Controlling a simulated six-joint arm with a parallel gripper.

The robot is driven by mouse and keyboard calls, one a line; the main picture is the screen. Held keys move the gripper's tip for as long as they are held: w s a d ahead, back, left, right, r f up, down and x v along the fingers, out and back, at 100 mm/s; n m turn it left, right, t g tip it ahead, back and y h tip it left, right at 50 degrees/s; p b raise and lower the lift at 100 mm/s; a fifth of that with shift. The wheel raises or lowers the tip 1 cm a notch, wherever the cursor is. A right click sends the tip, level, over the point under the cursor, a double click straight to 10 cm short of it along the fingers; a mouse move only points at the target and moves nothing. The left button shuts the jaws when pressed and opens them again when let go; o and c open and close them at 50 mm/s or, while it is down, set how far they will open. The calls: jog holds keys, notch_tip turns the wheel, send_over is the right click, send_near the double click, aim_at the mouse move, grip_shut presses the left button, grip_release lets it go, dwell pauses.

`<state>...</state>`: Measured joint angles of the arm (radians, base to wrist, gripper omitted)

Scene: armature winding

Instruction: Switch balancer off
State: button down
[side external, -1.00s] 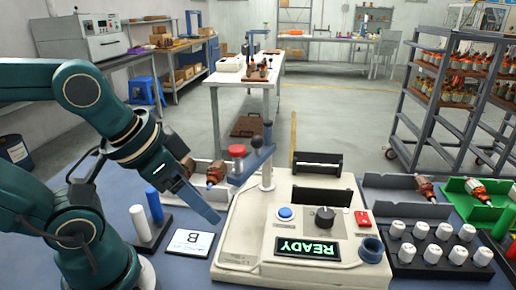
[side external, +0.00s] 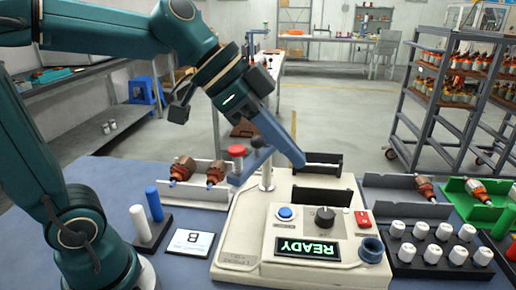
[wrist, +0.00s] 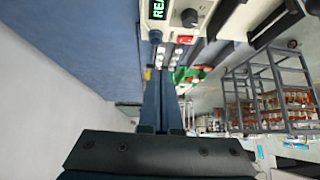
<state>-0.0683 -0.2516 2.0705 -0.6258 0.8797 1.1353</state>
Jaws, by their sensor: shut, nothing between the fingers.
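The balancer (side external: 240,240) is a cream machine on the blue table, also at the top of the wrist view (wrist: 173,18). Its display (side external: 307,248) is lit and reads READY, upside down in the side view. A red switch (side external: 362,219) sits right of the black knob (side external: 325,217); the switch also shows in the wrist view (wrist: 185,39). A blue button (side external: 285,213) is left of the knob. My gripper (side external: 299,162) is shut and empty, above the balancer's rear part and apart from the switch. Its fingers (wrist: 163,60) point toward the balancer in the wrist view.
A post with a red knob (side external: 237,151) and lever stands on the balancer's left. Two armatures (side external: 216,172) lie in a tray behind left. A black tray of white caps (side external: 440,245) and a green bin (side external: 487,207) are at the right.

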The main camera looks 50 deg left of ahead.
jog(key=w+a+f+h, duration=0.1)
jog(key=w+f, duration=0.4)
jog(key=w, duration=0.6)
jog(key=shift+a+g+h, duration=0.3)
jog(key=shift+a+h, duration=0.05)
jog(key=shift+h, duration=0.05)
send_near(370, 221)
jog(key=w+d, duration=0.2)
jog(key=shift+w+d, duration=0.2)
jog(key=shift+d, duration=0.15)
jog(key=shift+d+f, duration=0.2)
jog(key=shift+f, duration=1.85)
